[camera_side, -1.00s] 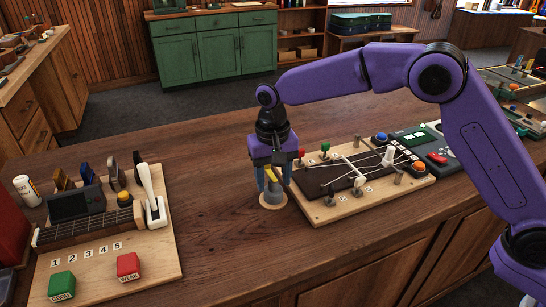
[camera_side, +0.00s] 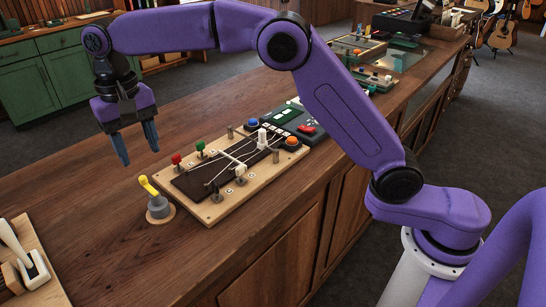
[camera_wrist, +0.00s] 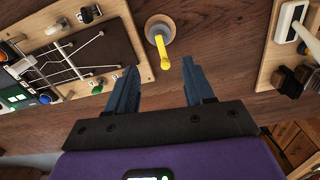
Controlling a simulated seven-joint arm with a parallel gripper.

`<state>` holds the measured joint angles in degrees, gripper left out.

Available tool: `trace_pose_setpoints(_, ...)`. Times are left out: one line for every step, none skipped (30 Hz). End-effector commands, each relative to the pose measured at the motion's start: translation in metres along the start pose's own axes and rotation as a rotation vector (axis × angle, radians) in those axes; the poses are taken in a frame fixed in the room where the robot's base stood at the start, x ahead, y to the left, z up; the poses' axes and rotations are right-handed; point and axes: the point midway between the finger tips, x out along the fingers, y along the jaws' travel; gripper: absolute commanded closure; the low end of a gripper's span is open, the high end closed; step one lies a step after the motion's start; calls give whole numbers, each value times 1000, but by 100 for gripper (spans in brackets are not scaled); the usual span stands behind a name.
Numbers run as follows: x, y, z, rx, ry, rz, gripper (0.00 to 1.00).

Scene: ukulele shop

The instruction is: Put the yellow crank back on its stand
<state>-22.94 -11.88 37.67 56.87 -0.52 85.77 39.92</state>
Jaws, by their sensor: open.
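The yellow crank (camera_side: 148,187) sits on top of its small grey stand (camera_side: 158,207), which has a round wooden base. In the wrist view the crank (camera_wrist: 162,52) lies over the grey stand (camera_wrist: 158,28), with its yellow arm pointing toward my gripper. My gripper (camera_side: 139,156) is open and empty, in the air above and behind the stand, clear of the crank. In the wrist view the two blue fingers of my gripper (camera_wrist: 160,75) are apart with nothing between them. Whether the crank is fully seated cannot be told.
Right of the stand is a wooden string board (camera_side: 210,212) with red and green levers and pegs. A dark device (camera_side: 305,128) lies beyond it. Another wooden board (camera_side: 50,292) with a white lever is at the lower left. Bare counter (camera_side: 90,230) lies between.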

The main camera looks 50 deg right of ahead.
Motion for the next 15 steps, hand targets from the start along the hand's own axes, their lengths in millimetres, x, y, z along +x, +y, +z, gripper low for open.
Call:
trace_pose_setpoints(0,0,0,-1,0,0,48)
trace_pose_setpoints(0,0,1,-4,0,0,48)
trace_pose_setpoints(-1,1,2,-11,0,0,48)
trace_pose_setpoints(-1,2,4,-21,1,-1,48)
trace_pose_setpoints(-2,4,6,-33,1,-1,48)
trace_pose_setpoints(-3,6,11,-54,2,-2,48)
trace_pose_setpoints(-4,9,15,-73,3,-3,48)
trace_pose_setpoints(-4,12,20,-96,2,-2,48)
trace_pose_setpoints(-5,16,26,-129,4,-4,48)
trace_pose_setpoints(-5,20,33,-157,4,-5,48)
trace_pose_setpoints(-6,24,39,-185,5,-5,48)
trace_pose_setpoints(-6,31,49,-225,5,-6,48)
trace_pose_setpoints(-6,36,55,-253,6,-7,48)
trace_pose_setpoints(-5,41,62,-281,7,-8,48)
trace_pose_setpoints(-5,48,72,-319,8,-9,48)
